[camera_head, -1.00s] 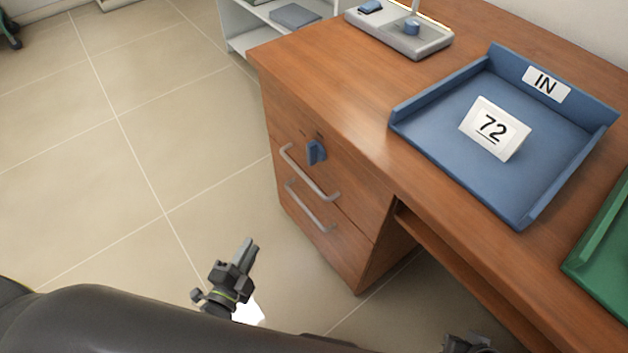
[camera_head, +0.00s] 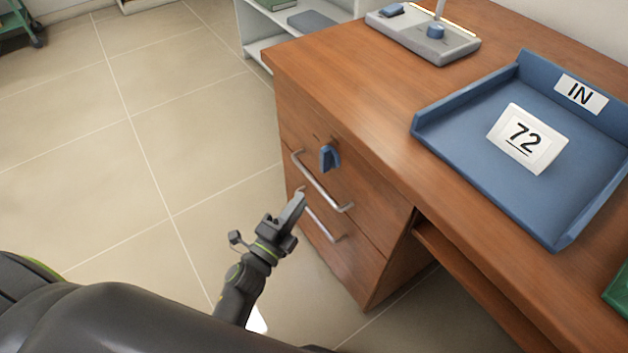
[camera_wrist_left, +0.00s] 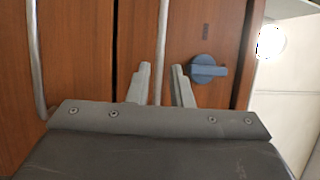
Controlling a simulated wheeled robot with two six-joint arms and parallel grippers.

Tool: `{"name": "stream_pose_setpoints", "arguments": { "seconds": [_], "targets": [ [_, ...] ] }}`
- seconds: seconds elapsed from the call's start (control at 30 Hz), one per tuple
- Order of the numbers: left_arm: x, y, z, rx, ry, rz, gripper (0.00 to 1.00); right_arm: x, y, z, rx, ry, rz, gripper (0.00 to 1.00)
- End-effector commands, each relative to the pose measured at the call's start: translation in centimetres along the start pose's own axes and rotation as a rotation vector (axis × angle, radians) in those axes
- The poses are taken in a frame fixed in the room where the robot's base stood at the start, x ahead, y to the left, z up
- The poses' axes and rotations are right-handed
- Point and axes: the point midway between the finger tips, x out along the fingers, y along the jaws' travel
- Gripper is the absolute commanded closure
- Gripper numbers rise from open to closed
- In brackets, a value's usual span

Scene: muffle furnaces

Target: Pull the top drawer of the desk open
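The desk (camera_head: 350,110) has a wooden drawer unit with two drawers showing. The top drawer (camera_head: 375,185) appears closed and has a silver bar handle (camera_head: 322,182) and a blue knob (camera_head: 330,158) above it. My left gripper (camera_head: 298,198) is in front of the drawer fronts, close to the top handle. In the left wrist view its two fingers (camera_wrist_left: 161,85) are apart, with the top handle (camera_wrist_left: 163,45) showing between them; whether they reach around it I cannot tell. The blue knob (camera_wrist_left: 208,69) is just right of the fingers there. My right gripper is out of view.
The lower drawer (camera_head: 350,262) appears closed, with its own handle (camera_head: 322,222) below my gripper. On the desktop are a blue IN tray (camera_head: 465,107) with a 72 card (camera_head: 527,138) and a grey device (camera_head: 425,40).

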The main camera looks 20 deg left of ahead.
Motion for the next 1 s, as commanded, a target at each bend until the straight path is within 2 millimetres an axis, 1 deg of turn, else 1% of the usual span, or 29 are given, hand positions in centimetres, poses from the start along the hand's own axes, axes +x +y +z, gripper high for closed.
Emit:
{"name": "stream_pose_setpoints", "arguments": {
  "seconds": [0.03,0.2,0.3,0.4,0.53,0.8,0.93,0.97,1.0],
  "targets": [
    [1.3,-0.1,0.0,-0.001,0.002,-0.004,0.81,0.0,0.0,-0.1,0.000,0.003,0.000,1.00],
    [4.3,0.0,0.0,-0.001,0.000,-0.002,0.81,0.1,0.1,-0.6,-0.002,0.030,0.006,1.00],
    [5.7,0.0,0.0,-0.001,0.001,-0.001,0.81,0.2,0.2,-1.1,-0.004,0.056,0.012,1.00],
    [6.5,0.1,0.0,-0.002,0.000,0.000,0.81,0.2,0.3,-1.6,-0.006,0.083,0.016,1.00],
    [7.1,0.0,0.0,-0.002,0.000,0.000,0.81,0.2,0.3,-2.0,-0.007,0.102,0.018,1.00],
    [7.2,0.0,0.0,-0.002,-0.001,0.001,0.81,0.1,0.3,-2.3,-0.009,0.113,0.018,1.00],
    [7.2,0.0,0.0,-0.002,0.000,0.001,0.98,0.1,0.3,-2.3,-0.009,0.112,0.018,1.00],
    [7.2,0.0,0.0,-0.002,-0.001,0.001,1.00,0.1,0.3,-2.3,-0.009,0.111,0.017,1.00],
    [7.2,0.0,0.0,-0.002,0.000,0.001,1.00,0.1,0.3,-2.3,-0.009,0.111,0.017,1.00]
  ]
}}
